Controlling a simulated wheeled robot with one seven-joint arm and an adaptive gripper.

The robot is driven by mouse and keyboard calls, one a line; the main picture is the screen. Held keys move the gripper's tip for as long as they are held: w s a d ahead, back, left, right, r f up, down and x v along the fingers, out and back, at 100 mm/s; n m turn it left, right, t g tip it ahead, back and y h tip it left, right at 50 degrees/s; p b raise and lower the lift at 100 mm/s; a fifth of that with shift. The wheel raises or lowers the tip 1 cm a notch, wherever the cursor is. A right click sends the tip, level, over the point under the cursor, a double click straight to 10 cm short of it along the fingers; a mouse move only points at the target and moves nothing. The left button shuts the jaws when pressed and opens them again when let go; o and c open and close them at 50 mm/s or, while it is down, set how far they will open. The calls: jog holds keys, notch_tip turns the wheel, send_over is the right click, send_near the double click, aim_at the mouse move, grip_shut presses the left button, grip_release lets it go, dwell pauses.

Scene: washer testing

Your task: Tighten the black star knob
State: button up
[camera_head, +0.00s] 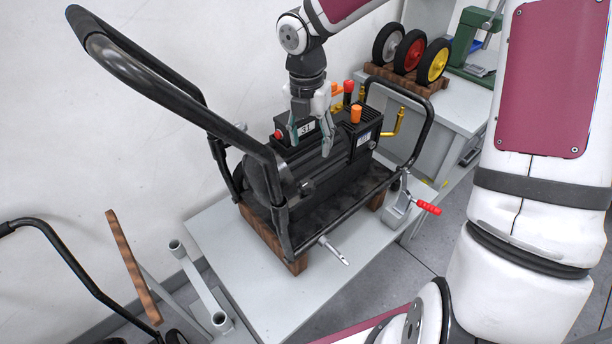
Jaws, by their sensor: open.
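A black machine (270,178) in a black tubular frame (150,72) sits on wooden blocks on a light grey table. I cannot surely make out the black star knob. A small dark knob-like part (306,186) shows near the frame's right handle joint, but its shape is too small to tell. The gripper and arm hide part of the machine's top. Whether the fingertips touch it I cannot tell.
Orange (356,113) and red (348,87) caps stand just right of my gripper. The tall handle rises at left. Wheels (410,52) stand behind. The table's front left (270,300) is clear.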

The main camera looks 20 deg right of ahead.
aim_at(308, 183)
jog(key=shift+n+y, duration=0.4)
jog(key=shift+n, duration=0.4)
jog(key=f, duration=0.5)
jog(key=w+f, duration=0.1)
jog(key=f, duration=0.4)
jog(key=f+p, duration=0.1)
jog(key=f, duration=0.4)
jog(key=shift+w+a, duration=0.1)
jog(key=shift+w, duration=0.05)
jog(key=c, duration=1.2)
